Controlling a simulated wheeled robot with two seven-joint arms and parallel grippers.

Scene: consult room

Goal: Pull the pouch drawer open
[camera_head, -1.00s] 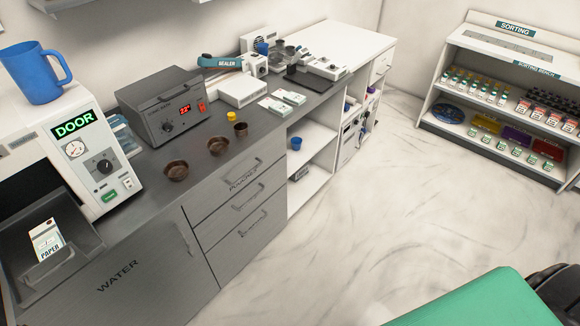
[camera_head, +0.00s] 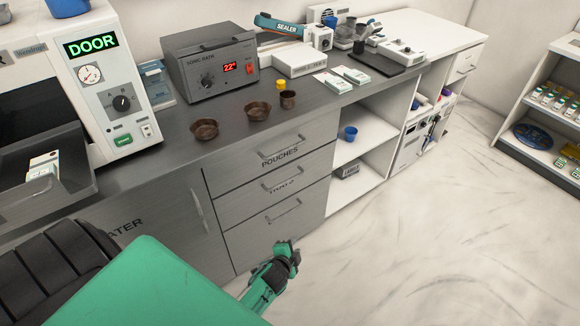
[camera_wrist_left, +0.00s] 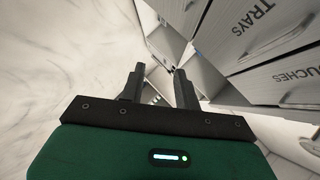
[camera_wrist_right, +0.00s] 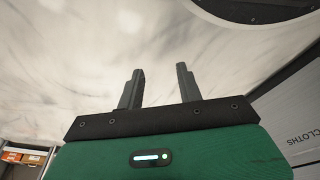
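The pouch drawer (camera_head: 262,163) is the top one of three grey drawers, labelled "POUCHES", with a bar handle (camera_head: 283,147) on its front. It is shut, flush with the cabinet. Its label also shows at the right of the left wrist view (camera_wrist_left: 294,77), beside the trays drawer (camera_wrist_left: 247,34). My left gripper (camera_head: 290,256) is below and in front of the drawers, apart from them. In the left wrist view its fingers (camera_wrist_left: 158,88) are spread and empty. My right gripper (camera_wrist_right: 159,85) is open and empty over pale floor; the head view does not show it.
Brown bowls (camera_head: 204,129) stand on the counter above the drawers, with a sonic bath (camera_head: 213,68) behind. A door machine (camera_head: 105,90) is at the left. Open shelves (camera_head: 355,180) are right of the drawers. The marbled floor (camera_head: 430,230) at right is clear.

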